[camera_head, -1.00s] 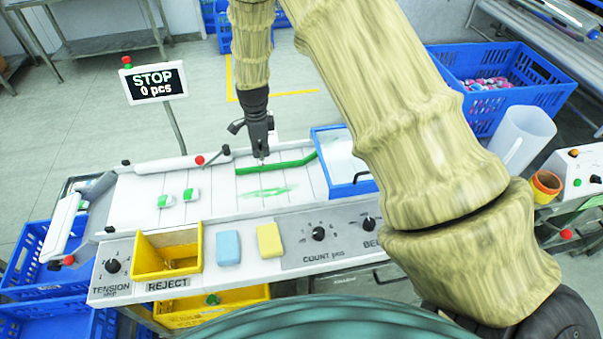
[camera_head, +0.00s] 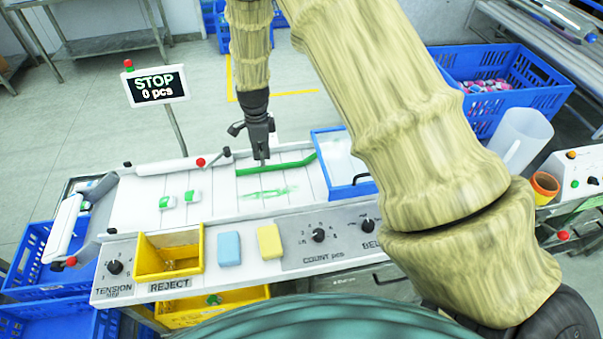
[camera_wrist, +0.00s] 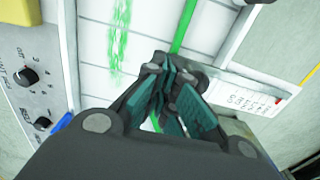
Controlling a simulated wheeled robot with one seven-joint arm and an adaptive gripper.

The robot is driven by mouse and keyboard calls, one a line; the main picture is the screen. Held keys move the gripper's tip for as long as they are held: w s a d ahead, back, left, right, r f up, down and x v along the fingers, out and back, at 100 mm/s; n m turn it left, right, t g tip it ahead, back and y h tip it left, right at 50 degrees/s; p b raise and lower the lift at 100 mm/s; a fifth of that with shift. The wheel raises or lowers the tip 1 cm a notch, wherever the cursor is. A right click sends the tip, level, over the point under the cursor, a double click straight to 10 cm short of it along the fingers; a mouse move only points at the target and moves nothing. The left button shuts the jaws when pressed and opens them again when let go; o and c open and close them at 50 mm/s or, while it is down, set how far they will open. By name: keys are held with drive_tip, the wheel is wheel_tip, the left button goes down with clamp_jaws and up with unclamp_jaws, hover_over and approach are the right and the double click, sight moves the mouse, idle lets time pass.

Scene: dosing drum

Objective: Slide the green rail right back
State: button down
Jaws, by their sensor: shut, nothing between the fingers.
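The green rail (camera_head: 277,168) lies across the far part of the white slatted belt (camera_head: 225,199), with its right end bent toward the blue-rimmed tray. My gripper (camera_head: 262,161) points down at the rail's middle and is shut with nothing in it. In the wrist view the rail (camera_wrist: 185,27) runs up from behind the shut fingers (camera_wrist: 170,85). The fingertips look close to the rail; I cannot tell whether they touch it. A smeared green mark (camera_head: 268,193) lies on the belt on the near side of the rail.
Two small green-and-white pieces (camera_head: 167,202) lie on the belt at left. A white bar (camera_head: 178,166) with a red knob (camera_head: 200,162) borders the far left edge. A blue-rimmed tray (camera_head: 347,190) stands right of the rail. A yellow reject bin (camera_head: 168,272) is in front.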

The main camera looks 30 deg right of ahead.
wheel_tip(320, 180, up, 6)
drive_tip(key=p, duration=0.3)
drive_tip(key=shift+r+p, duration=0.25)
drive_tip(key=shift+p, duration=0.1)
drive_tip(key=shift+a, duration=0.15)
idle(0.3)
